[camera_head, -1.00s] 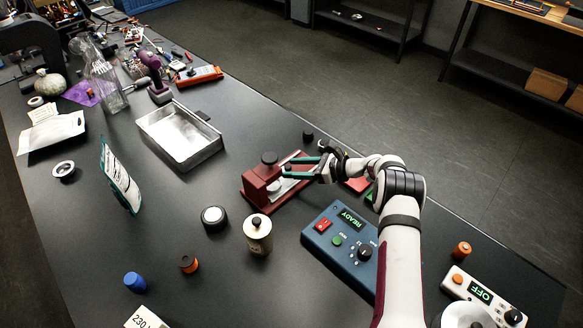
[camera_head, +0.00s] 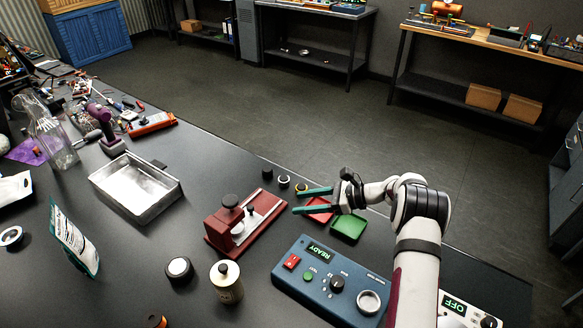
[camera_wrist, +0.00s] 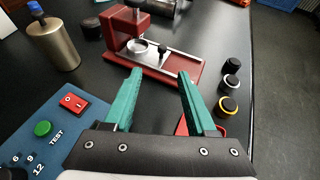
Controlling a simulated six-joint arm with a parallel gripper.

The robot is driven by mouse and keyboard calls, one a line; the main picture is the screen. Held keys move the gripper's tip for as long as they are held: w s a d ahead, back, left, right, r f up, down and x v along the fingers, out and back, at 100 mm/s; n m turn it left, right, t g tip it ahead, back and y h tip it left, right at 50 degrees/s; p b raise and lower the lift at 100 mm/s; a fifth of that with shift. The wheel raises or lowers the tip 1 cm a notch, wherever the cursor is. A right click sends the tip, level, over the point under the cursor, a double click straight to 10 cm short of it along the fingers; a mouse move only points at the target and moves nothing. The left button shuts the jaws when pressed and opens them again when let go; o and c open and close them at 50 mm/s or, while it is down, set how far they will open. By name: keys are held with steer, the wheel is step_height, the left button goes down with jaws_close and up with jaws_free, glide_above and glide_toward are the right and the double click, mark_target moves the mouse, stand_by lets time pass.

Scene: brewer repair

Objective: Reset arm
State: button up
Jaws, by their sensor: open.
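My gripper (camera_head: 306,201) has two teal fingers spread apart with nothing between them. In the head view it is above the table, right of the red fixture (camera_head: 243,222) and above a red tray (camera_head: 320,210). In the wrist view my gripper (camera_wrist: 158,76) points toward the red fixture (camera_wrist: 125,35), apart from it. The fixture has a metal slide and a black knob, and a pale ring-shaped part sits on it. My arm reaches in from the lower right past the blue tester (camera_head: 325,280), whose display reads READY.
A green tray (camera_head: 348,228) lies beside the red one. Several small dark and ringed caps (camera_head: 284,181) stand near the table's far edge. A brass canister (camera_head: 227,283), a round black-rimmed puck (camera_head: 179,270) and a metal pan (camera_head: 120,205) stand left. Another device reading OFF (camera_head: 455,306) is at the lower right.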

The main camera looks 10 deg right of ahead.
steer(key=s+a+r+n+g+h, duration=0.25)
steer(key=s+a+r+n, duration=0.25)
steer(key=s+r, duration=0.3)
steer(key=s+a+r+n+g+h, duration=0.25)
steer(key=s+a+r+n, duration=0.2)
steer(key=s+r, duration=0.4)
steer(key=s+d+f+n+h, duration=0.1)
steer(key=s+n+h, duration=0.1)
steer(key=s, duration=1)
steer(key=s+d+f+n+h, duration=0.1)
steer(key=s+n, duration=0.4)
steer(key=s, duration=0.7)
steer(key=f+h, duration=0.1)
steer(key=h, duration=0.1)
steer(key=shift+d+f+h, duration=0.3)
steer(key=shift+w, duration=0.1)
